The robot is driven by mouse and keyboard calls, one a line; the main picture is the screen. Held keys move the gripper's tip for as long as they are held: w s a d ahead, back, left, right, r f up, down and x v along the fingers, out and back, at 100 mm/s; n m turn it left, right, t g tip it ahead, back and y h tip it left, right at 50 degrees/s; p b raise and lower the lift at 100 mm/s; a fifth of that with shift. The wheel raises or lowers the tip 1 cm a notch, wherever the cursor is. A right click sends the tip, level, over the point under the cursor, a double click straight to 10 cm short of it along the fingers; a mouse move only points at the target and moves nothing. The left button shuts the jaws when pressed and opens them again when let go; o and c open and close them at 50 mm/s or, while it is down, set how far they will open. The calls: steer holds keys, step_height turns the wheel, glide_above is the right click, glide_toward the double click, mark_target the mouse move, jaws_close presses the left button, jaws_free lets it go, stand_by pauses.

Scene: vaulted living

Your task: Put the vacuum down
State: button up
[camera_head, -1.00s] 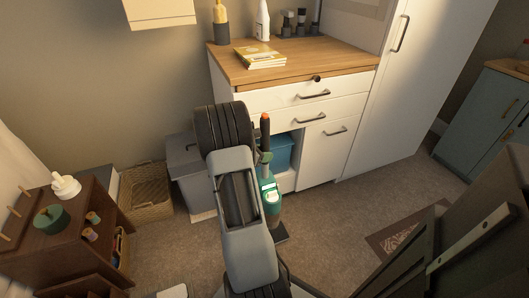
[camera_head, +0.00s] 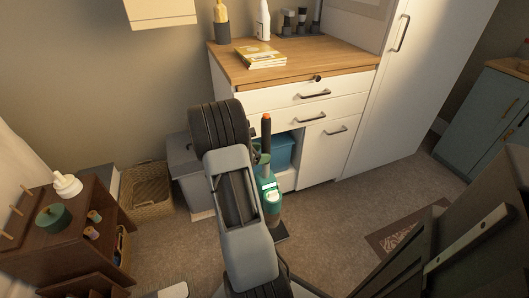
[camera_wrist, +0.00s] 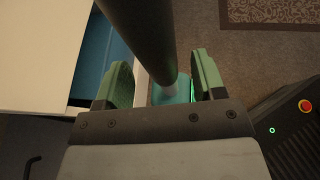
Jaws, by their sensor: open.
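The vacuum (camera_head: 269,188) is a teal upright stick with a dark handle and an orange tip. It stands roughly upright in front of the white cabinet, its dark foot (camera_head: 281,238) at the carpet. In the wrist view its dark tube (camera_wrist: 143,40) runs between my fingers, with the teal body below. My gripper (camera_wrist: 164,78) is open, with green fingers on either side of the tube. A gap shows at the right finger; contact at the left is unclear. My arm hides part of the vacuum in the head view.
The white cabinet (camera_head: 310,108) stands close behind the vacuum, with a teal bin (camera_head: 283,151) in its open bay. A grey bin (camera_head: 185,165), wicker basket (camera_head: 147,190) and brown shelf unit (camera_head: 85,228) are left. Carpet is free right of the vacuum, near a patterned mat (camera_head: 400,230).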

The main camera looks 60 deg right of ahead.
steer(key=p+v, duration=0.2)
steer(key=v, duration=0.8)
steer(key=s+a+r+m+t+y, duration=0.1)
steer(key=a+r+m+t+y, duration=0.1)
steer(key=a, duration=0.8)
steer(key=s+a+r+m+t+y, duration=0.2)
steer(key=a+m+y, duration=0.4)
steer(key=a, duration=0.5)
steer(key=s+a+r+m+t+y, duration=0.2)
steer(key=a+r+m+t+y, duration=0.1)
steer(key=a, duration=0.8)
steer(key=shift+s+r+m+t+y, duration=0.25)
steer(key=shift+r+m+t+y, duration=0.2)
steer(key=shift+m+t, duration=0.4)
